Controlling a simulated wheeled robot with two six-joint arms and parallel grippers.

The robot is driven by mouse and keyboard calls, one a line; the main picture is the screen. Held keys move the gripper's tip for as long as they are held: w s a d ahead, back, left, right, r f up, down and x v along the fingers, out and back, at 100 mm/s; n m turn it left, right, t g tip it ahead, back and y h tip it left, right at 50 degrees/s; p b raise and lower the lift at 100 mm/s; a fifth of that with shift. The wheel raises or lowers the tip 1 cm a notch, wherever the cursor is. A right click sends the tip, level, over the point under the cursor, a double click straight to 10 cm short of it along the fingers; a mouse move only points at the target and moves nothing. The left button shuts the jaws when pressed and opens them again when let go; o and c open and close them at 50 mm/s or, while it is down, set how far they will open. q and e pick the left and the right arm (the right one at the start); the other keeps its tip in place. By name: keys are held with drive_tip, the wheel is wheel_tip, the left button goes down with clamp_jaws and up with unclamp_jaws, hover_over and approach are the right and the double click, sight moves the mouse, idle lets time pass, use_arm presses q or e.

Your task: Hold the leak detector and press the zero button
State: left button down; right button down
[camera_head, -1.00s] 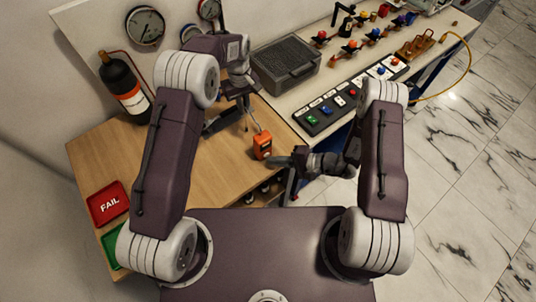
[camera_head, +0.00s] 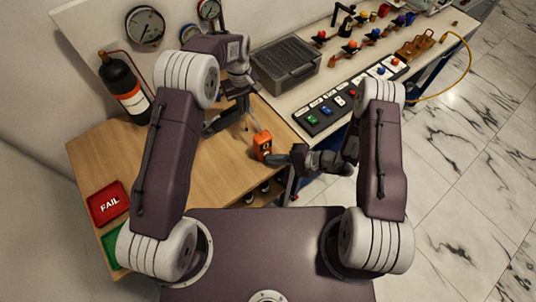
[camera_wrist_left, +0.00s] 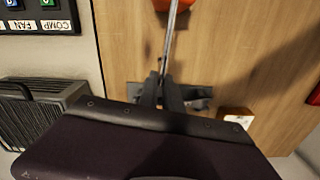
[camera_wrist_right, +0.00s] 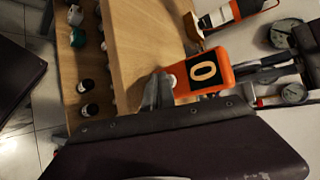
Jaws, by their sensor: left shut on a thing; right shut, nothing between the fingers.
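The leak detector (camera_head: 262,145) is an orange box with a thin grey stem, above the wooden bench. My left gripper (camera_head: 245,108) is shut on the stem, which also shows in the left wrist view (camera_wrist_left: 172,35); the orange body (camera_wrist_left: 177,4) is at that view's top edge. A pale round spot beside the panel is partly hidden. My right gripper (camera_wrist_right: 160,88) is shut and empty, its tips at the detector's near end; I cannot tell whether they touch.
The wooden bench (camera_head: 190,165) carries a red FAIL tray (camera_head: 108,204) and a green tray (camera_head: 112,245) at left. A black bottle (camera_head: 124,86) stands behind. A dark grey case (camera_head: 286,63) and a button strip (camera_head: 340,100) are on the right. Small bottles (camera_wrist_right: 87,85) sit below the bench edge.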

drive_tip(key=shift+s+d, duration=0.45)
drive_tip(key=shift+s, duration=0.3)
drive_tip(key=shift+s, duration=0.1)
drive_tip(key=shift+s+d, duration=0.7)
drive_tip(key=shift+s, duration=0.35)
drive_tip(key=shift+s+d, duration=0.65)
drive_tip(key=shift+s, duration=0.35)
use_arm(q)
drive_tip(key=c, duration=1.5)
unclamp_jaws()
drive_tip(key=shift+o, duration=0.2)
